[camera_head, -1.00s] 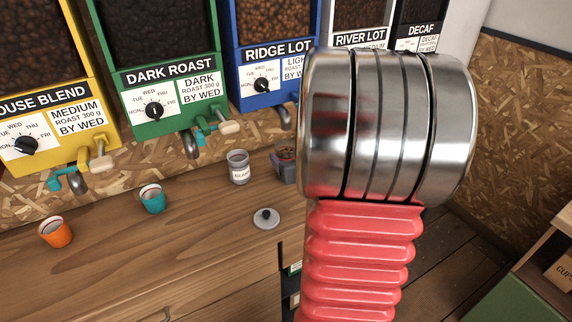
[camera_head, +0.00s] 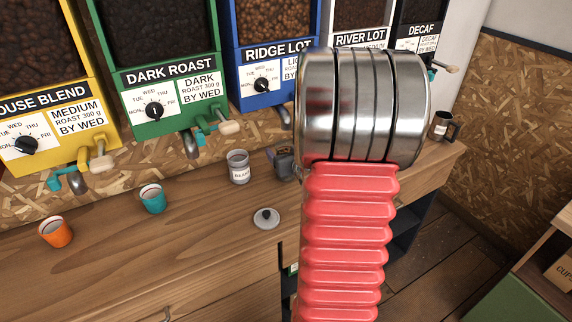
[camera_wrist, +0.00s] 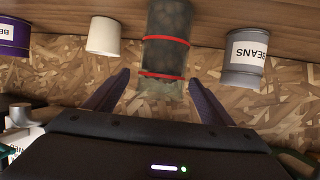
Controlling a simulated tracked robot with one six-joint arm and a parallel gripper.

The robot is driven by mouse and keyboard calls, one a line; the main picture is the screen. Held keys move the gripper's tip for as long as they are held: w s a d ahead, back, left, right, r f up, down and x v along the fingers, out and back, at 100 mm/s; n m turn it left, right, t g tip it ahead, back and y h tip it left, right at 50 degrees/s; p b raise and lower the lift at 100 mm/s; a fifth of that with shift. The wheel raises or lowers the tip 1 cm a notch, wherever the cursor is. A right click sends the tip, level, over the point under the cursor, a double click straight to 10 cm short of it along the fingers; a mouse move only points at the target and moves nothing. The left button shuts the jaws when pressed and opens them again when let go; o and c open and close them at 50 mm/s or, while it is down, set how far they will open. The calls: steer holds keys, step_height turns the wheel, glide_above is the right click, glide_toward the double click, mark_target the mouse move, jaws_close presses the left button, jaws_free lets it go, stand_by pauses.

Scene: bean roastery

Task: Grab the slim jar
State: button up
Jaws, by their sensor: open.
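In the wrist view, which shows the scene upside down, a slim dark see-through jar (camera_wrist: 166,58) with two red bands stands on the counter, in the middle of the picture. My gripper (camera_wrist: 160,80) is open, with one finger to each side of the jar's near end in the picture. I cannot tell whether either finger touches it. In the head view my red and steel arm covers the place where the jar stands.
A grey BEANS canister (camera_wrist: 244,60) is close to the right finger, also in the head view (camera_head: 238,167). A white cup (camera_wrist: 103,36) and purple canister (camera_wrist: 14,37) stand left. A lid (camera_head: 266,218), teal cup (camera_head: 152,198), orange cup (camera_head: 56,232) and dark mug (camera_head: 441,126) are on the counter.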

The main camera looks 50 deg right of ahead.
mark_target(283, 146)
steer(key=shift+x, duration=2.4)
steer(key=shift+a, duration=0.1)
steer(key=shift+c, duration=0.6)
steer(key=c, duration=1.3)
steer(key=shift+r, duration=0.1)
